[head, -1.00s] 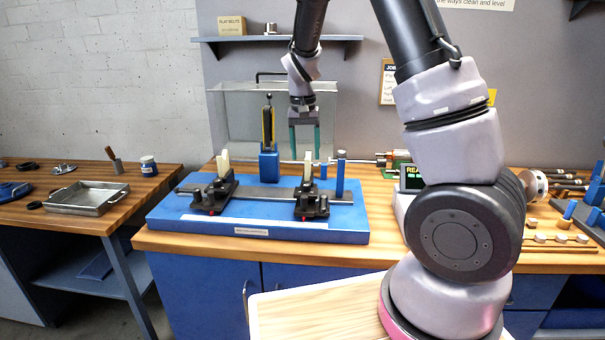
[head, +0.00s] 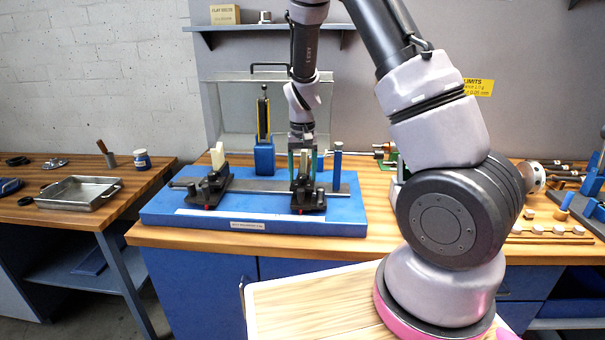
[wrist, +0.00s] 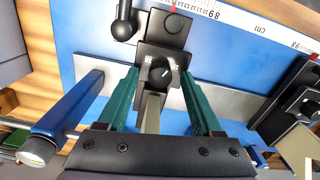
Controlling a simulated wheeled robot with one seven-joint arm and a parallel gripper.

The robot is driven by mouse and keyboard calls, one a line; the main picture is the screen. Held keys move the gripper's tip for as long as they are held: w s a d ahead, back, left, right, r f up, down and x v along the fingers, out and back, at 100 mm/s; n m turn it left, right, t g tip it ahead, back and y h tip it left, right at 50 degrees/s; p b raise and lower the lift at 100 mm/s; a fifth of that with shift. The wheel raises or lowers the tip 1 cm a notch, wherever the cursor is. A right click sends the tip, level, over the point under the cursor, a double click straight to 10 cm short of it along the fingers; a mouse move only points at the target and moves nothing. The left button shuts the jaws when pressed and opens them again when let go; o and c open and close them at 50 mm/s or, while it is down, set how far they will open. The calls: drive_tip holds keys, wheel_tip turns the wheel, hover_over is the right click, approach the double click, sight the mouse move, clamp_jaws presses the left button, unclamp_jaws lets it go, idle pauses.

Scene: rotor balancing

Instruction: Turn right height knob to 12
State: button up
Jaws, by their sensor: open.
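The right support (head: 308,202) stands on the blue balancing base (head: 160,212); its upright is partly hidden by my gripper in the head view. In the wrist view the right support's round black height knob (wrist: 162,72) shows from above, with a small white mark on its top. Pale scale marks beside it are too small to read. My gripper (head: 303,172) is low over the right support, pointing down. In the wrist view its two green fingers (wrist: 160,78) are open, one on each side of the knob, and I cannot tell whether they touch it.
The left support (head: 208,190) stands on the same grey rail (head: 260,186). A blue post (head: 337,168) stands close to the right of my gripper, and a blue holder (head: 264,155) with a tall black and yellow piece stands to its left. A clear guard (head: 225,95) is behind.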

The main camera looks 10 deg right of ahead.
drive_tip(key=shift+f, duration=0.1)
clamp_jaws()
drive_tip(key=shift+m, duration=3.5)
unclamp_jaws()
